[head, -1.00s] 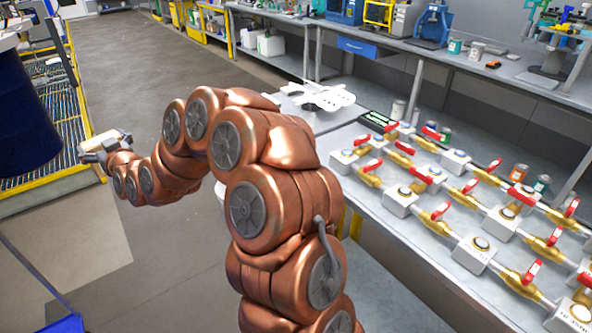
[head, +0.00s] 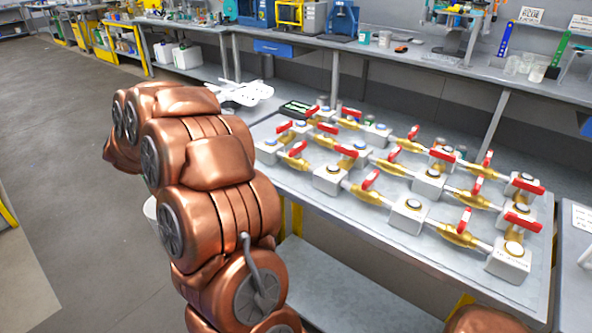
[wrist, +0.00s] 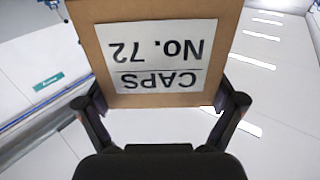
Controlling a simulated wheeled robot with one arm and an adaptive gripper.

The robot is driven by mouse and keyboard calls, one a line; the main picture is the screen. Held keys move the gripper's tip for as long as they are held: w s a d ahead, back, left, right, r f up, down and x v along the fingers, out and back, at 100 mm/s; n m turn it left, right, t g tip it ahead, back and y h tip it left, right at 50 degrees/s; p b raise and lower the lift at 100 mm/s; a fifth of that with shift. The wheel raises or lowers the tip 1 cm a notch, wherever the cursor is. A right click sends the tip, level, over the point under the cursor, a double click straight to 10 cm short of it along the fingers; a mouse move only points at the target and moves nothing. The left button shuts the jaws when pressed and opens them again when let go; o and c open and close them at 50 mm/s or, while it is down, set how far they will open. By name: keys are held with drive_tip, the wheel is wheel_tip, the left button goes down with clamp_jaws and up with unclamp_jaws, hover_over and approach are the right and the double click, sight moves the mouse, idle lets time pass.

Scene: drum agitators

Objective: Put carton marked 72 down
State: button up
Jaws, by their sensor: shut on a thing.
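The carton marked 72 (wrist: 108,88) is brown cardboard with a white label reading "CAPS No. 72", upside down in the wrist view. My gripper (wrist: 165,108) is shut on the carton, with one dark finger on each side of it. The wrist view shows a bright ceiling with light strips behind the carton. In the head view my copper arm is at the left, and neither the gripper nor the carton shows there.
A grey bench (head: 340,235) at the right bears rows of brass valves with red handles (head: 462,232) on white blocks. A long back bench (head: 420,62) holds machines and cups. Open floor (head: 60,130) lies at the left.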

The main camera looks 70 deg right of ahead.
drive_tip(key=s+d+m+g+h+b, duration=0.35)
drive_tip(key=s+d+m+g, duration=0.4)
drive_tip(key=s+d, duration=0.95)
drive_tip(key=shift+n+g, duration=0.55)
drive_tip(key=shift+n, duration=0.3)
drive_tip(key=shift+s+a+f+b, duration=0.2)
drive_tip(key=shift+a+f, duration=0.05)
drive_tip(key=shift+f, duration=1.55)
drive_tip(key=shift+s+a+f+b, duration=0.15)
drive_tip(key=shift+a+f, duration=0.15)
drive_tip(key=shift+f, duration=1.55)
drive_tip(key=shift+s+a+f+b, duration=0.2)
drive_tip(key=shift+a+f, duration=0.05)
drive_tip(key=shift+f, duration=1.55)
drive_tip(key=shift+f, duration=0.15)
drive_tip(key=o, duration=0.9)
drive_tip(key=shift+a, duration=0.1)
drive_tip(key=a, duration=0.4)
drive_tip(key=s+a, duration=0.1)
drive_tip(key=a, duration=0.6)
drive_tip(key=shift+s+a, duration=0.2)
drive_tip(key=shift+a, duration=0.15)
drive_tip(key=shift+w, duration=0.1)
